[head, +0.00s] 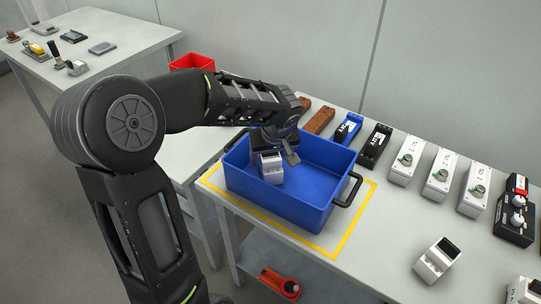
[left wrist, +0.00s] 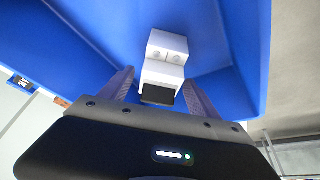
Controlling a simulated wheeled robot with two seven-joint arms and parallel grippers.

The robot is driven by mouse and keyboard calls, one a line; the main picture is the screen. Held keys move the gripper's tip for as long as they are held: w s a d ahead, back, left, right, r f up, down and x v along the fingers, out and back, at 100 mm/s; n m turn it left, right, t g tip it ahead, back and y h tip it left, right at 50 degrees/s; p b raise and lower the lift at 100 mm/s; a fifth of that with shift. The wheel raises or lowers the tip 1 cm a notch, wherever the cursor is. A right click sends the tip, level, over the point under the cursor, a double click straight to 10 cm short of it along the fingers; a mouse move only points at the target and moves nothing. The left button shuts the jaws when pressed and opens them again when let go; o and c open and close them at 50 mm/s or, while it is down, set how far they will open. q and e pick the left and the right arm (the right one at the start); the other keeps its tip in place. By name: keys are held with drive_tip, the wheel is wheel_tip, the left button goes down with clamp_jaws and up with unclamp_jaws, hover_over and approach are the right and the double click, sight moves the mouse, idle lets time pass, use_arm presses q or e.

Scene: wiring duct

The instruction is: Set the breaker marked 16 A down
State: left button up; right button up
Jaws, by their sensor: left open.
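A white breaker (head: 271,167) is inside the blue bin (head: 268,198), near its left part. It also shows in the left wrist view (left wrist: 165,62), with a dark part at its near end. I cannot read its marking. My left gripper (head: 281,150) is reaching down into the bin. Its jaws are open, with one finger on each side of the breaker's near end in the left wrist view (left wrist: 158,88). Whether the breaker rests fully on the bin floor is hard to tell. My right gripper is not in view.
Yellow tape (head: 352,226) surrounds the bin on the table. A black handle (head: 350,190) sticks out at the bin's right. White modules (head: 440,175), a blue module (head: 346,128) and a black one (head: 375,146) line the back. Another white breaker (head: 437,260) stands at the front right.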

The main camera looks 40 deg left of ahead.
use_arm(q)
drive_tip(key=shift+r, duration=0.1)
drive_tip(key=shift+r, duration=0.2)
drive_tip(key=v, duration=1.1)
drive_tip(key=shift+s+d+r, duration=0.15)
drive_tip(key=shift+s+r, duration=0.1)
drive_tip(key=shift+r, duration=0.05)
